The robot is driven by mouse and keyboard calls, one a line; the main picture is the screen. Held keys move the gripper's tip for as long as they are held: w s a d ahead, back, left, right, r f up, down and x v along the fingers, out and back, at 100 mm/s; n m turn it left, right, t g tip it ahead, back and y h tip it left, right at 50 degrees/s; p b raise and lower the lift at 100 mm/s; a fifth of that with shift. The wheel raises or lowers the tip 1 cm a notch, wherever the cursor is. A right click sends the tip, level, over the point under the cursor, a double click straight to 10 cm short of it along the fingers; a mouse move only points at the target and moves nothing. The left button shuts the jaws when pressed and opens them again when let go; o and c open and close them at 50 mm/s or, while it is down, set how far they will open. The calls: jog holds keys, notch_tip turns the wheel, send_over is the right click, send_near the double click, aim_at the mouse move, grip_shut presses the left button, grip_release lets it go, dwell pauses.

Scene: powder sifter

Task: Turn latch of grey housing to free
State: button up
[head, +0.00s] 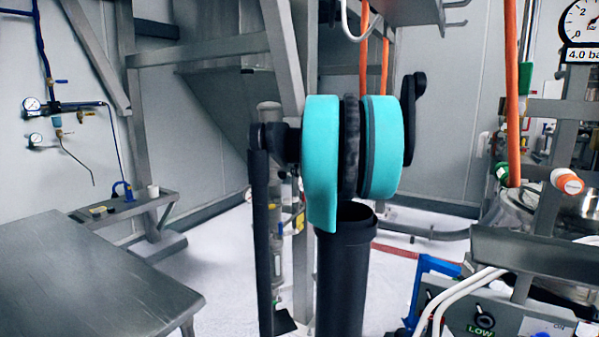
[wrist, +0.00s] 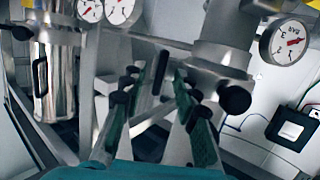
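My gripper (wrist: 157,76) shows in the wrist view. Its two fingers with green pads stand apart, with a gap between them and nothing clearly held. A steel-grey cylindrical housing (wrist: 225,35) is at the upper right beyond the fingers. Black round knobs sit at its lower edge, one of them a large knob (wrist: 235,99) right of the right finger. A narrow dark upright piece (wrist: 160,72) shows in the gap; I cannot tell whether it is the latch or touches the fingers. In the head view my arm fills the middle; my gripper and the latch cannot be made out there.
In the wrist view a steel vessel with a black handle (wrist: 41,78) stands left and a pressure gauge (wrist: 288,42) right. In the head view a steel table (head: 90,275) is lower left, and a frame with an orange hose (head: 511,90) is right. Pale floor shows between.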

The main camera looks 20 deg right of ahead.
jog(key=v, duration=1.1)
jog(key=shift+s, duration=0.25)
jog(key=shift+a, duration=0.1)
jog(key=s+a+f+g+y, duration=0.1)
jog(key=s+a+f+g, duration=0.15)
jog(key=a+f, duration=0.4)
jog(key=s+a+f+n+g+y, duration=0.1)
jog(key=s+a+f+g, duration=0.1)
jog(key=s+a+f, duration=0.35)
jog(key=s+a+f+g+y, duration=0.1)
jog(key=s+a+f+g, duration=0.1)
jog(key=a+f, duration=0.65)
jog(key=s+f+m+g+h, duration=0.1)
jog(key=s+f+g+h, duration=0.2)
jog(key=s+f, duration=1.3)
jog(key=shift+a+m+g+h, duration=0.4)
jog(key=shift+g, duration=0.45)
